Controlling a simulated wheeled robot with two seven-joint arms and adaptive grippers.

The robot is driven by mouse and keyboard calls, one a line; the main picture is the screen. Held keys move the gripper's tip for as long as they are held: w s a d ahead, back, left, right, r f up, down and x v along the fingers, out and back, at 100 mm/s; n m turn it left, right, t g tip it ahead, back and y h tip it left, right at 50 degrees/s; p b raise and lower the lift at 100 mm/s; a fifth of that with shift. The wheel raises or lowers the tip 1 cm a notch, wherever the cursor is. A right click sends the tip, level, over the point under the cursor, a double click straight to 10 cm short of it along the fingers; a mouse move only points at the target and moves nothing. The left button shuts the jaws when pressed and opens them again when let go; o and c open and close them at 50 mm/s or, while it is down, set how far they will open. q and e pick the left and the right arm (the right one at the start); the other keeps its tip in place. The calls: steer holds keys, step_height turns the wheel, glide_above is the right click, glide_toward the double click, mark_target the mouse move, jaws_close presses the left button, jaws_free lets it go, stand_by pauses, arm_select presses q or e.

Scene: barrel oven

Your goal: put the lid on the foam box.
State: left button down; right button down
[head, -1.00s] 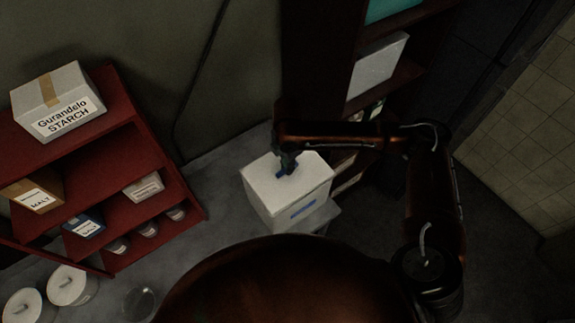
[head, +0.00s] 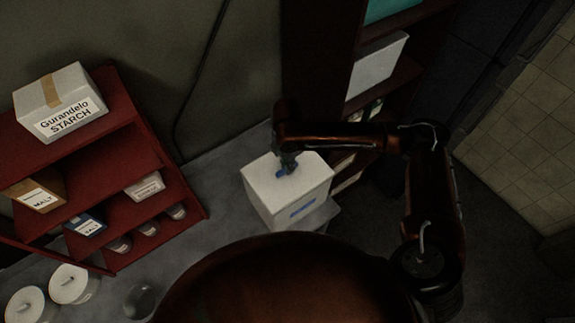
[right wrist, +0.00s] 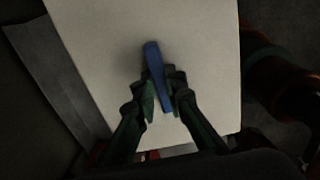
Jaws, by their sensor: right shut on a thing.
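The white foam box (head: 292,213) stands on the grey counter, with a blue mark on its front side. The white lid (head: 311,171) lies on top of the box and looks level with its edges; I cannot tell whether a thin gap is left. My right gripper (head: 288,166) is above the lid, shut on its blue handle (head: 280,174). In the right wrist view the two fingers (right wrist: 160,95) close on both sides of the blue handle (right wrist: 152,62), over the white lid top (right wrist: 205,50). My left gripper is not in view.
A red shelf (head: 150,232) with a starch box (head: 60,102) and smaller packages stands at the left. White lidded tubs (head: 68,284) and a glass (head: 138,301) are at the front left. A dark shelf (head: 408,72) is behind the box. The counter left of the box is clear.

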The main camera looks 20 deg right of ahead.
steer(key=shift+p, duration=0.45)
stand_by(0.4)
steer(key=c, duration=1.9)
jaws_free()
steer(key=shift+o, duration=0.3)
steer(key=o, duration=0.4)
steer(key=shift+o, duration=0.2)
steer(key=shift+r+p, duration=3.5)
steer(key=shift+p, duration=0.4)
